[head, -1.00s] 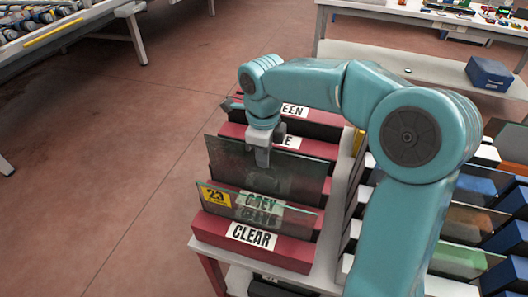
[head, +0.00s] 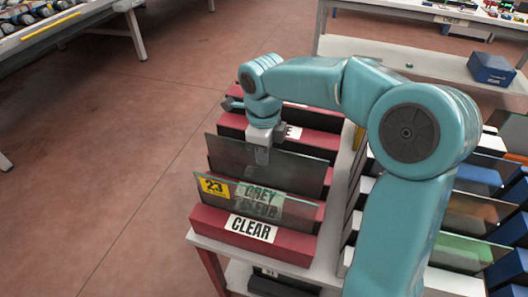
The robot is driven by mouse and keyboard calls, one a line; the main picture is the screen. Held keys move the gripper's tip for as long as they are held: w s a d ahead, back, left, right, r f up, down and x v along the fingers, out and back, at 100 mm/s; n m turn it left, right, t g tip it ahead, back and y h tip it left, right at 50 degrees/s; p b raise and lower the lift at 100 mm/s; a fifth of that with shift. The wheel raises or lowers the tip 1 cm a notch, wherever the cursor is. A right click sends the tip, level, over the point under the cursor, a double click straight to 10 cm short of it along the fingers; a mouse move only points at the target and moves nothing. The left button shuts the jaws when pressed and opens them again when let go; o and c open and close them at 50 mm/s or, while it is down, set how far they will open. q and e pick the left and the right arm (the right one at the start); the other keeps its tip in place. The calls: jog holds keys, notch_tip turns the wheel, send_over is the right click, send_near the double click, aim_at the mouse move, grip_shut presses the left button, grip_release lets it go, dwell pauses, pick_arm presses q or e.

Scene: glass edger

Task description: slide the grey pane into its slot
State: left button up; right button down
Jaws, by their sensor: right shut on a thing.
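The grey pane (head: 298,172) is a dark, see-through sheet standing upright over the red rack block labelled GREY (head: 262,198). My right gripper (head: 262,154) is shut on the middle of its top edge. Its lower edge lies behind a clear pane (head: 300,210) with a yellow 23 tag, so I cannot tell how deep it sits in the slot. The clear pane stands in the front block labelled CLEAR (head: 252,229). My left gripper is out of view.
More red slot blocks (head: 322,142) stand behind, their labels partly covered by my right arm. A rack of coloured panes (head: 470,212) is at the right. A blue box (head: 492,69) sits on a bench at the back right.

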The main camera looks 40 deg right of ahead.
jog(key=shift+f+b, duration=0.3)
jog(key=c, duration=1.1)
grip_release()
jog(key=shift+c, duration=0.2)
jog(key=shift+f, duration=0.1)
notch_tip(320, 180, up, 16)
jog(key=p, duration=0.3)
jog(key=shift+a+r, duration=0.25)
jog(key=shift+s, duration=0.2)
